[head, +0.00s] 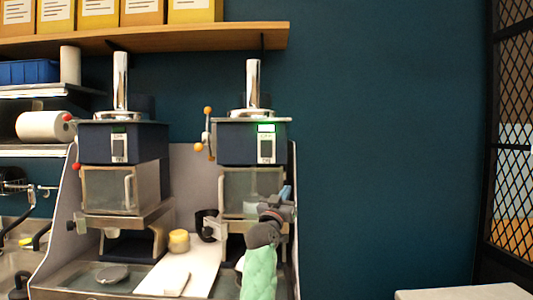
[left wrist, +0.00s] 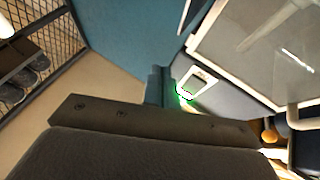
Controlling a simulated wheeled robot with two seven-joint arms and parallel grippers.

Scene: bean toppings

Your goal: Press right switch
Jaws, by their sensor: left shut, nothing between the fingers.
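Two dark blue machines stand side by side. The right machine has a white switch panel (head: 267,150) on its front, with a bright green light (head: 267,128) above it. The left machine has a similar panel (head: 119,148) and a dimmer light. My left gripper (head: 286,193) is shut and empty, in front of the right machine's glass chamber, below and right of its panel. In the left wrist view, the fingertips (left wrist: 157,86) are left of a white-framed panel (left wrist: 197,82) with a green glow at its edge. I cannot tell whether they touch anything. My right gripper is out of view.
A lever with orange knobs (head: 208,134) sits at the right machine's left side. A yellow-topped jar (head: 179,240) and a white board (head: 202,270) lie between the machines. A wooden shelf (head: 150,42) hangs above. The wall area to the right is clear.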

